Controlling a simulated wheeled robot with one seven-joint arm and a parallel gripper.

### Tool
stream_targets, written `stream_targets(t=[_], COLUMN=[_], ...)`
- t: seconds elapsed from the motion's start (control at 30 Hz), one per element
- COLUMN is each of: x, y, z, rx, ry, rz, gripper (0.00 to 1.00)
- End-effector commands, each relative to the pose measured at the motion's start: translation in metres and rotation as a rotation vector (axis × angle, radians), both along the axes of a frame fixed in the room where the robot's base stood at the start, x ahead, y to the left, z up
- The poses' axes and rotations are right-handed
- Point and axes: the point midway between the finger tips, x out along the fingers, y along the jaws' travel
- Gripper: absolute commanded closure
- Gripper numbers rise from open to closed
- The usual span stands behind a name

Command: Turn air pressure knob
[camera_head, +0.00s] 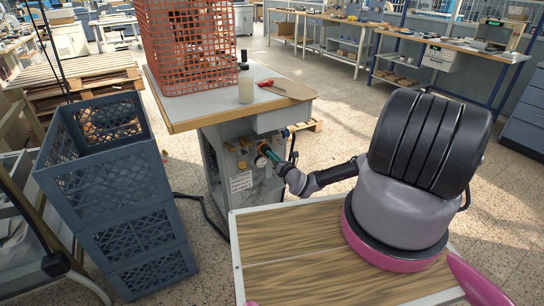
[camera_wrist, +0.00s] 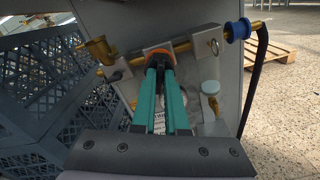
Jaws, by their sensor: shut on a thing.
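My gripper (camera_head: 272,157) reaches to the front panel of the grey machine cabinet (camera_head: 213,160), below the worktop. In the wrist view, the two teal fingers of my gripper (camera_wrist: 160,64) come together at a small knob on the pipe bar, and they are shut on it. The fingers hide most of the air pressure knob (camera_wrist: 158,50); an orange part shows around their tips. Brass fittings (camera_wrist: 98,49) sit to its left on the bar. A blue round fitting (camera_wrist: 238,30) is at the right end.
Stacked blue-grey crates (camera_head: 125,200) are left of the cabinet. A black hose (camera_wrist: 256,85) hangs at right. Open floor lies beyond.

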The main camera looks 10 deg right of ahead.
Motion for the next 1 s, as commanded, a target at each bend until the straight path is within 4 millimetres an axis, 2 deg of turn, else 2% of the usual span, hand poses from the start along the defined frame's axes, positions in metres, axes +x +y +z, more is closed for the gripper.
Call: stream_targets(t=[0.2,0.3,0.67,0.77,1.0], x=[-0.002,-0.001,-0.003,-0.012,-0.057], y=[0.000,0.000,-0.001,-0.005,-0.019], z=[-0.002,-0.002,-0.001,-0.001,-0.001], rx=[-0.001,-0.001,-0.001,-0.001,0.000], ry=[0.004,0.003,0.001,0.002,0.002], rz=[0.001,0.000,-0.001,0.000,-0.002], gripper=[1.00,0.59,0.59,0.59,0.59])
